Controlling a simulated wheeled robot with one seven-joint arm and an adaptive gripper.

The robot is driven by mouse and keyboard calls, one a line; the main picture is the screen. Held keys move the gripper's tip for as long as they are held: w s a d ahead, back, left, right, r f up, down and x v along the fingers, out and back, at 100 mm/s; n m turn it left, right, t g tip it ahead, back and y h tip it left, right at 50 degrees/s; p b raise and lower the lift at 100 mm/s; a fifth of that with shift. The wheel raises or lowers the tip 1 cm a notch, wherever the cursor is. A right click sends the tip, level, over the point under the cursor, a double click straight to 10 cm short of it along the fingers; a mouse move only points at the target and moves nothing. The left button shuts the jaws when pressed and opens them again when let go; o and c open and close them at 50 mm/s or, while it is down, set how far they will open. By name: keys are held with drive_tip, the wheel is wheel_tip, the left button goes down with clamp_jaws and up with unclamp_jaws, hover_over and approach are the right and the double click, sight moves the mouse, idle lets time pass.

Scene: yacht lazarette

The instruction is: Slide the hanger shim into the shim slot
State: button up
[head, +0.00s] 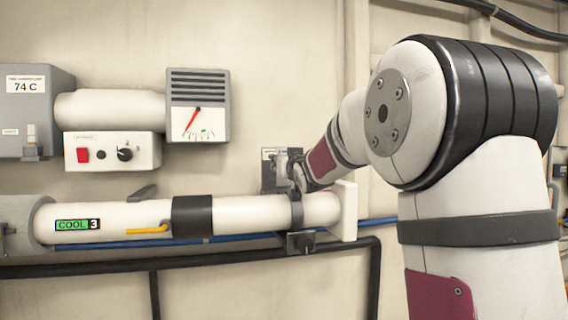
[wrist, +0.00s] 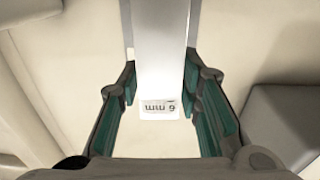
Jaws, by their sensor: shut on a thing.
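The hanger shim (wrist: 162,60) is a pale metal plate with a "6 mm" label at its near end in the wrist view. My gripper (wrist: 160,86) is shut on it, with one green-padded finger at each side edge. The shim's far end runs out of the top of the wrist view. In the head view my gripper (head: 300,174) is just above the hanger strap (head: 297,210) on the white pipe, beside a grey wall bracket (head: 270,171). My gripper and wrist partly cover this area. I cannot make out the shim slot or tell whether the shim is in it.
The white pipe (head: 253,214) with a "COOL 3" label (head: 77,224) runs along the wall. A yellow lever (head: 147,229) is on it. A white plate (head: 346,211) stands at its right end. A gauge box (head: 198,106) and a switch box (head: 112,151) are up left. A black hose (head: 190,261) runs below.

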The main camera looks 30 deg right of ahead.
drive_tip(key=shift+w+f, duration=0.15)
drive_tip(key=shift+f, duration=0.35)
drive_tip(key=shift+w+f, duration=0.15)
drive_tip(key=shift+f, duration=0.5)
drive_tip(key=o, duration=1.2)
drive_tip(key=shift+s, duration=0.1)
drive_tip(key=v, duration=0.4)
drive_tip(key=r+v, duration=0.1)
drive_tip(key=v, duration=0.3)
drive_tip(key=r+v, duration=0.1)
drive_tip(key=v, duration=0.3)
drive_tip(key=shift+s, duration=0.2)
drive_tip(key=shift+a, duration=0.1)
